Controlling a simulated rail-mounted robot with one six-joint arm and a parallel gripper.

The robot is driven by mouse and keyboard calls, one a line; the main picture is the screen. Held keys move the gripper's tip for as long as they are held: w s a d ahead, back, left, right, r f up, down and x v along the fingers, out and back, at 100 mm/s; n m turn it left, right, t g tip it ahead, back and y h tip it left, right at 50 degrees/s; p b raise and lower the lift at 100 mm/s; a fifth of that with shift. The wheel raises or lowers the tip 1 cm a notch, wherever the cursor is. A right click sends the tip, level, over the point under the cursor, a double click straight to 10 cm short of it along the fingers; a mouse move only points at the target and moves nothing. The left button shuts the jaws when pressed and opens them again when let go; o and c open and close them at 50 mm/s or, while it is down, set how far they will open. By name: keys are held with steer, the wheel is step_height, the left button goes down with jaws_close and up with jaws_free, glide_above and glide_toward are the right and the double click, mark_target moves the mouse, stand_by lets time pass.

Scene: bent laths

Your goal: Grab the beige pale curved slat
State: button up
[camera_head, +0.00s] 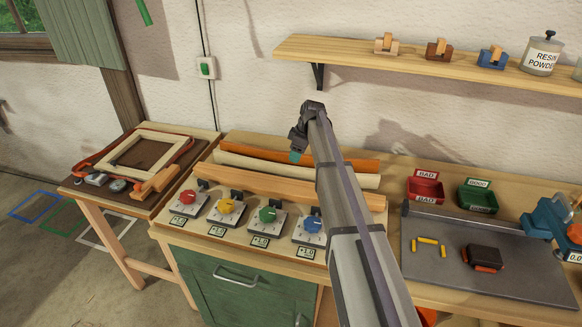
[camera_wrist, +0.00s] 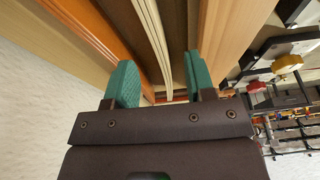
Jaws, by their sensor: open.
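The pale beige curved slat (camera_head: 250,162) lies lengthwise on the bench, between an orange-brown slat (camera_head: 262,148) behind it and a tan wooden piece (camera_head: 250,184) in front. My gripper (camera_head: 296,155) is over the slats, and my arm hides part of them. In the wrist view my gripper (camera_wrist: 160,80) is open, with green finger pads apart. The pale slat (camera_wrist: 152,35) runs between the fingers in that view, with no visible contact. The orange-brown slat (camera_wrist: 95,28) is on the left there and the tan piece (camera_wrist: 232,30) on the right.
Dials with coloured knobs (camera_head: 226,206) stand in front of the slats. A red bin (camera_head: 425,188), a green bin (camera_head: 478,198) and a grey mat (camera_head: 490,255) are to the right. A shelf (camera_head: 420,64) hangs above. A frame on a side table (camera_head: 145,155) stands at left.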

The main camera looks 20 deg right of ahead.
mark_target(291, 167)
steer(key=shift+w+d+r+n, duration=0.1)
steer(key=shift+w+d+n, duration=0.3)
steer(key=shift+w, duration=0.3)
steer(key=shift+s+a+f, duration=0.1)
steer(key=shift+s+f, duration=0.05)
steer(key=shift+f, duration=0.05)
steer(key=b+x, duration=1.1)
steer(key=shift+s+a, duration=0.1)
steer(key=shift+s, duration=0.05)
steer(key=shift+r, duration=0.3)
jaws_close()
